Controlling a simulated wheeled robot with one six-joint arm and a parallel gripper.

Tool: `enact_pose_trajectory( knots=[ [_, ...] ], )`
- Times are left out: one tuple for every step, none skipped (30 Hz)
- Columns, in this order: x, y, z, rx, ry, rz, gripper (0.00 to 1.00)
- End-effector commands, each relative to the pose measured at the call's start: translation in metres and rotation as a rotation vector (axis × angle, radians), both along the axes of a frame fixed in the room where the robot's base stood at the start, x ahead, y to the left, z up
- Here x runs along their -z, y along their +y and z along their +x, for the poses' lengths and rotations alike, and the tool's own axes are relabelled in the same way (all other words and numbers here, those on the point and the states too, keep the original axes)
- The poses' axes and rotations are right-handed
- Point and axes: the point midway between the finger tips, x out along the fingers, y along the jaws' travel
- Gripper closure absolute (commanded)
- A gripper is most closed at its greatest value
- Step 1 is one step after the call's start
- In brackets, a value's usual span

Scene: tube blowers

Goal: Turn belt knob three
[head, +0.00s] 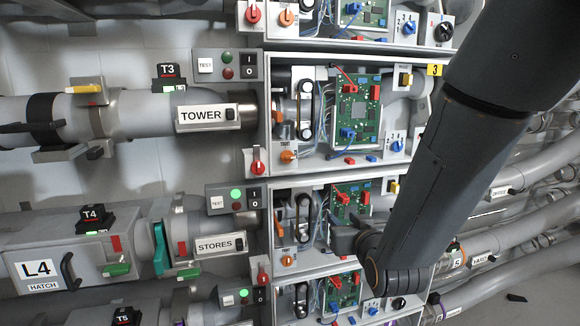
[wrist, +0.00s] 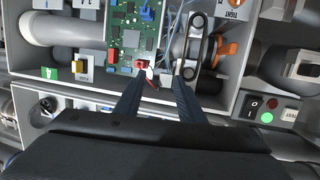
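The unit box tagged 3 (head: 434,70) has an orange knob (head: 289,156) under a TIGHT label at its lower left, below a black belt (head: 305,104). The knob points sideways. My gripper (head: 340,238) is lower, in front of the open box beside the STORES label, which has its own orange knob (head: 288,261). In the wrist view, upside down, my gripper (wrist: 156,82) is open, its fingers apart before a green board with a red connector (wrist: 141,65). A belt (wrist: 195,46) and an orange part (wrist: 225,52) show right of the fingers. I see nothing clearly held.
The green board (head: 351,200) and loose wires lie close to the fingers. Box rims and shelf edges (head: 330,172) separate the stacked units. A panel (head: 233,197) with a lit green lamp stands left of the lower box. My arm covers the right side. Pipes run along both sides.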

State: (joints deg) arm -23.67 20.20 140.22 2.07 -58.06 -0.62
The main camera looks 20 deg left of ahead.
Motion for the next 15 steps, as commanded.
enact_pose_trajectory(
  knots=[
    [-0.012, 0.023, -0.002, -0.033, -0.081, 0.034, 0.64],
    [-0.021, 0.034, -0.004, -0.049, -0.133, 0.056, 0.64],
    [-0.034, 0.047, -0.007, -0.068, -0.199, 0.087, 0.64],
    [-0.042, 0.056, -0.011, -0.081, -0.244, 0.109, 0.64],
    [-0.05, 0.064, -0.014, -0.095, -0.287, 0.13, 0.64],
    [-0.06, 0.073, -0.02, -0.109, -0.339, 0.157, 0.64],
    [-0.066, 0.079, -0.024, -0.12, -0.373, 0.176, 0.64],
    [-0.073, 0.084, -0.029, -0.128, -0.406, 0.194, 0.64],
    [-0.079, 0.09, -0.034, -0.138, -0.442, 0.213, 0.64],
    [-0.083, 0.093, -0.038, -0.145, -0.465, 0.227, 0.64],
    [-0.087, 0.096, -0.041, -0.15, -0.486, 0.239, 0.64],
    [-0.092, 0.099, -0.044, -0.155, -0.508, 0.251, 0.64],
    [-0.094, 0.1, -0.046, -0.159, -0.521, 0.259, 0.64],
    [-0.096, 0.102, -0.047, -0.162, -0.53, 0.264, 0.64],
    [-0.099, 0.103, -0.048, -0.163, -0.54, 0.27, 0.64]
  ],
)
